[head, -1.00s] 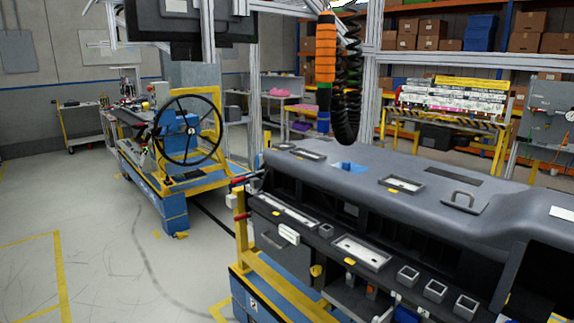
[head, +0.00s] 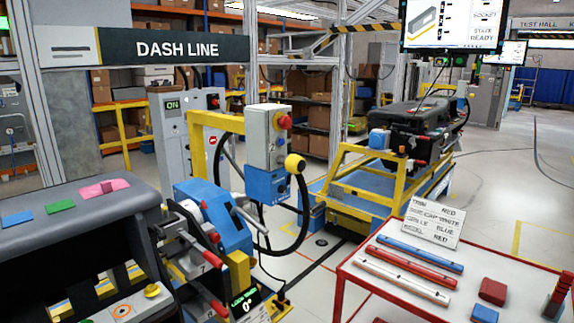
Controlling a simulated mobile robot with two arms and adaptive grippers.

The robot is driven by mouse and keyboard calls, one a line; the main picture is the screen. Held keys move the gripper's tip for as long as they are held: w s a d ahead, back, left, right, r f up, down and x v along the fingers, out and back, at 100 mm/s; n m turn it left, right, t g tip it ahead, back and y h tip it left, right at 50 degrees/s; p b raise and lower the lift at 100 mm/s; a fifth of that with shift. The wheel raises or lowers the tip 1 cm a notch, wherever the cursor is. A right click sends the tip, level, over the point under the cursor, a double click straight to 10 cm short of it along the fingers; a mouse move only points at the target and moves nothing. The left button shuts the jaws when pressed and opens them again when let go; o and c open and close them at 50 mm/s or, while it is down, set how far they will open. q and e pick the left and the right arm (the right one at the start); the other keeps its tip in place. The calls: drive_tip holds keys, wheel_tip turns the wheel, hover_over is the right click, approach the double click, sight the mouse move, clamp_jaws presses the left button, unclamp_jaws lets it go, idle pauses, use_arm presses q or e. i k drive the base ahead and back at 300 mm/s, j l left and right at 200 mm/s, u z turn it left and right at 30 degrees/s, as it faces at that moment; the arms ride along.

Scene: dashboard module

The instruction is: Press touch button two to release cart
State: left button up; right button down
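A grey control box (head: 267,137) with a red knob (head: 285,122) stands on a yellow post frame in the middle. A blue box (head: 267,186) sits below it, with a round yellow cap (head: 296,163) at its upper right. I cannot read a number on any button, so I cannot tell which is touch button two. A blue and yellow cart (head: 350,195) stands behind to the right, carrying a dark dashboard module (head: 415,122). Another dashboard module (head: 95,225) is at the left, beside a blue fixture (head: 215,215) with red-tipped handles. Neither gripper is in view.
A red-edged white table (head: 450,262) with coloured trim strips and a sign fills the lower right. A grey "ON" cabinet (head: 187,135) stands behind the fixture. A black cable loop hangs by the boxes. Open floor (head: 500,175) lies at the right.

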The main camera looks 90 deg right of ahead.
sight(295, 164)
drive_tip(key=z, duration=2.85)
